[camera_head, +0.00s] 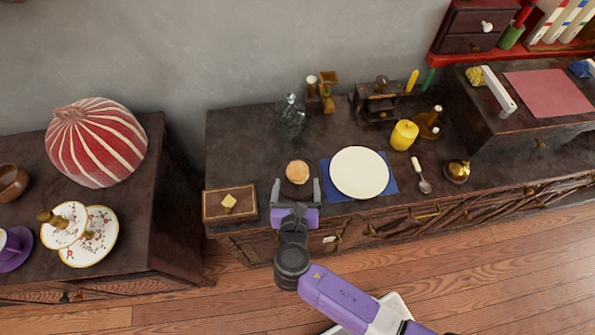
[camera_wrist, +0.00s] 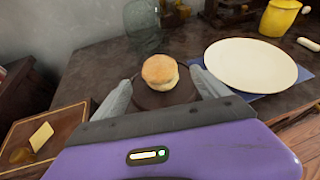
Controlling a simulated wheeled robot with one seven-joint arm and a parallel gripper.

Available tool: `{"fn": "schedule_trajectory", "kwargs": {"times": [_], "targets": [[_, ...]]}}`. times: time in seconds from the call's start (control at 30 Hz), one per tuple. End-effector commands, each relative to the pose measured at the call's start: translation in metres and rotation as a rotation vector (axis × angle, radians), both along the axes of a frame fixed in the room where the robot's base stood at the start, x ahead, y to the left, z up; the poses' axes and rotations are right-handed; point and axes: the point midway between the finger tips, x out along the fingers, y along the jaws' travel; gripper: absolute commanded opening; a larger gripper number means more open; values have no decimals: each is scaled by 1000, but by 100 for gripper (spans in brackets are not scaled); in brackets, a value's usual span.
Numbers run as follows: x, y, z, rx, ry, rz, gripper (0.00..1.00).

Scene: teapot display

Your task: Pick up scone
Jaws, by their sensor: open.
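The scone (camera_head: 297,171) is a round, golden-brown bun on a small dark round stand on the dark wooden counter. In the wrist view the scone (camera_wrist: 160,72) sits just beyond my gripper, between the lines of the two fingers. My gripper (camera_head: 296,187) is open, with one grey finger on each side of the dark stand. In the wrist view the fingertips of my gripper (camera_wrist: 160,85) flank the stand and nothing is held. I cannot tell whether the fingers touch the stand.
A white plate (camera_head: 359,173) on a blue napkin (camera_head: 328,190) lies close to the right. A wooden box (camera_head: 230,204) with a yellow piece is at the left. A glass vessel (camera_head: 291,117) stands behind, and a yellow pitcher (camera_head: 404,135) stands further right.

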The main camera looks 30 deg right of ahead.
Motion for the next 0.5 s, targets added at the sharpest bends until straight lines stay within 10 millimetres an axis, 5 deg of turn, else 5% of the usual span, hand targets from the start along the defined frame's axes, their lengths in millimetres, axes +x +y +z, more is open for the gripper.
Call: {"fn": "schedule_trajectory", "kwargs": {"times": [0.5], "targets": [[50, -28, -26, 5, -1, -2, 85]]}}
